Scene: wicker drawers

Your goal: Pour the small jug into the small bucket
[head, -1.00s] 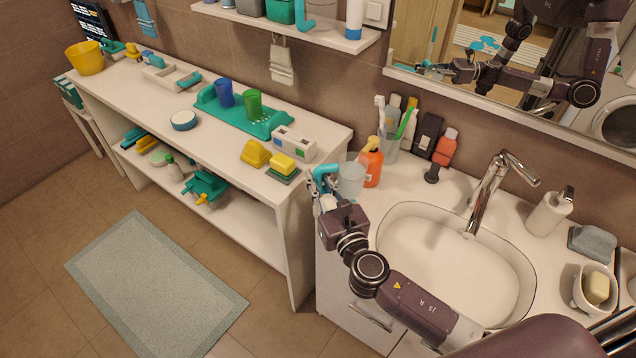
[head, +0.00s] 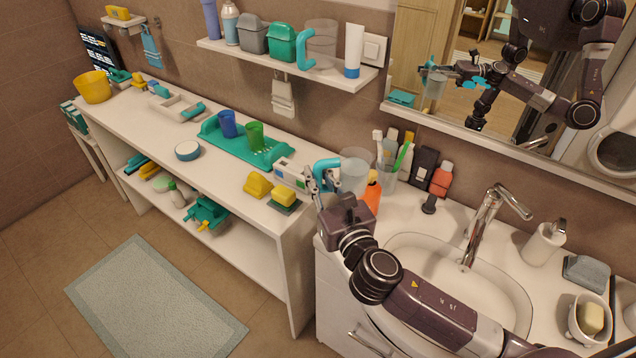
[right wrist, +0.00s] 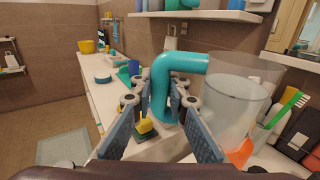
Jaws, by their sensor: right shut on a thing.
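A clear jug with a turquoise handle (head: 355,172) is in my right gripper (head: 322,186), in the air near the left end of the sink counter. The right wrist view shows the gripper fingers (right wrist: 163,112) closed around the turquoise handle (right wrist: 161,85); the clear jug body (right wrist: 232,100) stands to the right, about upright. A faint level line shows in it, but I cannot tell how full it is. A yellow bucket (head: 94,87) stands at the far left end of the white counter, well away from the jug. My left gripper is out of view.
The white counter (head: 150,128) holds a green tray (head: 222,140) with cups, a round blue-rimmed dish (head: 188,151) and yellow blocks. Bottles and a toothbrush cup (head: 391,165) stand right behind the jug. A wall shelf (head: 290,62) with another clear jug is above.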

